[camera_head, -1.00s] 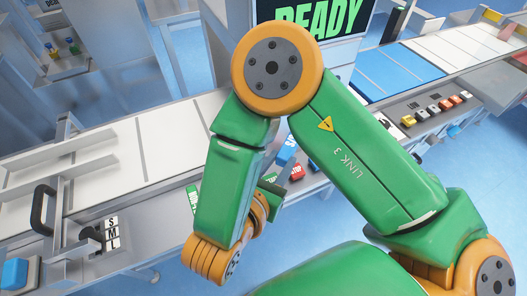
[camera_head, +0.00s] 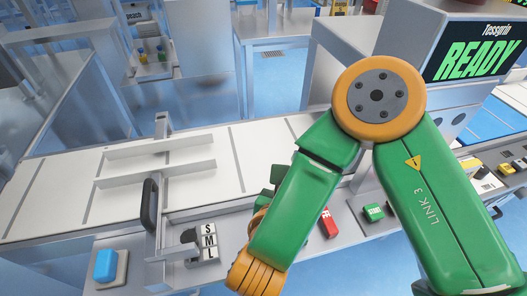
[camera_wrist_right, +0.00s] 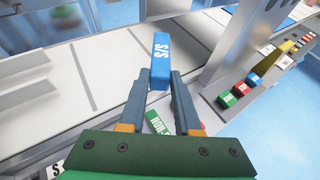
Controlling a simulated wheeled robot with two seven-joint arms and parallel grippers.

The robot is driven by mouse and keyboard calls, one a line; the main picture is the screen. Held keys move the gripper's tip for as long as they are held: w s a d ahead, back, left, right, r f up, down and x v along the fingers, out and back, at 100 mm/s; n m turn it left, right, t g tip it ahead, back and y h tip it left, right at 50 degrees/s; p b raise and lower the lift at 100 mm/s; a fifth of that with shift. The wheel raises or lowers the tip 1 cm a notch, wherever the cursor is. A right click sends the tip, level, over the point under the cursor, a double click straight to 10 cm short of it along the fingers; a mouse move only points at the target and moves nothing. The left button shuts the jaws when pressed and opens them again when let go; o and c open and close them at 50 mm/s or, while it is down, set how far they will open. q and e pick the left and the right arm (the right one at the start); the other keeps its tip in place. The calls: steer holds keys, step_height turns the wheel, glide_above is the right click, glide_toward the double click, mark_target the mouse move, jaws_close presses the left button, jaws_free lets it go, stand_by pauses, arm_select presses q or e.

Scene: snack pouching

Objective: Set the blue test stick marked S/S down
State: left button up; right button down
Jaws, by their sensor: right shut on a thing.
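The blue test stick (camera_wrist_right: 160,62) marked S/S shows in the right wrist view. It is held between the fingertips of my right gripper (camera_wrist_right: 161,83), which is shut on it. The stick points away from the gripper, and the pale conveyor surface (camera_wrist_right: 112,55) appears behind it. I cannot tell how high the stick is above that surface. In the head view my right arm's green links hide the stick and most of the gripper. My left gripper is not in view.
A guide frame (camera_head: 155,172) with a black handle stands over the conveyor at left. A blue button (camera_head: 105,265) and an S/M/L selector (camera_head: 208,243) sit along the front edge. A green START button (camera_head: 373,211) and the READY screen (camera_head: 480,58) are at right.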

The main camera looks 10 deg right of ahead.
steer(key=shift+w+d+r+n+t+y+b, duration=0.1)
steer(key=shift+w+r+n+t+y+b, duration=0.05)
steer(key=shift+w+n+t+y+b, duration=0.3)
steer(key=shift+w+r+n+t+y+b, duration=0.15)
steer(key=shift+w+n+y+b, duration=0.1)
steer(key=shift+w+n+y, duration=0.3)
steer(key=b, duration=0.2)
glide_above(265, 165)
step_height(265, 165, down, 10)
steer(key=shift+r, duration=0.2)
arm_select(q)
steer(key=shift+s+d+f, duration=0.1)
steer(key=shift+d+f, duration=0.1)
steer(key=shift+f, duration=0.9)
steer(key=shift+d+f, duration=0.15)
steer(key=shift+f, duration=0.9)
arm_select(e)
steer(key=shift+f, duration=1.4)
steer(key=c, duration=0.6)
jaws_free()
